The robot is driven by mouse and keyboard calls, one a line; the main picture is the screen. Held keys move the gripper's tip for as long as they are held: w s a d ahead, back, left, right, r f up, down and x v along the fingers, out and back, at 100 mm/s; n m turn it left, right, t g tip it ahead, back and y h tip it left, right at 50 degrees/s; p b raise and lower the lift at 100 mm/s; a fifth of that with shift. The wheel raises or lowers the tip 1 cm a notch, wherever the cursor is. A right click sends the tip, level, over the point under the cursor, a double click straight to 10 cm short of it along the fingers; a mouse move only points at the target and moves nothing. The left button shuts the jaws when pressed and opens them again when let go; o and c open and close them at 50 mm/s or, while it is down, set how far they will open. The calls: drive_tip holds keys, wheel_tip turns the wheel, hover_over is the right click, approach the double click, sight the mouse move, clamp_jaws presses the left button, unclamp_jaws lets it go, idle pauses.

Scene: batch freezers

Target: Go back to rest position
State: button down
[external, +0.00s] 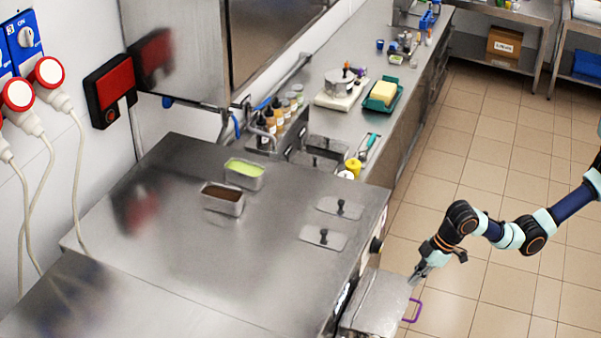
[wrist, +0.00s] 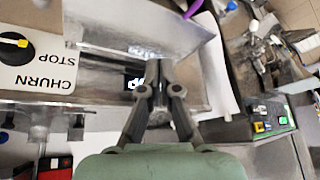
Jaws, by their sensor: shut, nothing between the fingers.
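My gripper (external: 417,275) is at the front of the steel batch freezer, beside the box-shaped hatch (external: 375,303) with the purple handle (external: 413,310). My arm reaches in from the right edge of the external view. In the wrist view my gripper (wrist: 158,72) has its two fingertips together and nothing between them. Behind the fingertips is a metal surface of the machine. I cannot tell whether the fingers touch it.
The freezer top (external: 240,265) holds a tub of green (external: 244,173), a tub of brown (external: 222,198) and two lids. A control panel with a black and yellow knob (wrist: 14,41) is at the left in the wrist view. Tiled floor (external: 480,200) lies open to the right.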

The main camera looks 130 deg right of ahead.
drive_tip(key=s+a+f+n+t, duration=0.2)
drive_tip(key=a+n+t, duration=0.1)
drive_tip(key=a, duration=1.2)
drive_tip(key=s+a+r+n+t+y, duration=0.1)
drive_tip(key=s+a+r+n+t, duration=0.1)
drive_tip(key=s+a, duration=0.5)
drive_tip(key=s+a+r+n+t+y, duration=0.1)
drive_tip(key=s+a+r+n+t, duration=0.1)
drive_tip(key=s+a, duration=0.5)
drive_tip(key=shift+a+r+t+y, duration=0.3)
drive_tip(key=shift+a+r+y, duration=0.1)
drive_tip(key=shift+a, duration=0.65)
drive_tip(key=shift+f, duration=0.1)
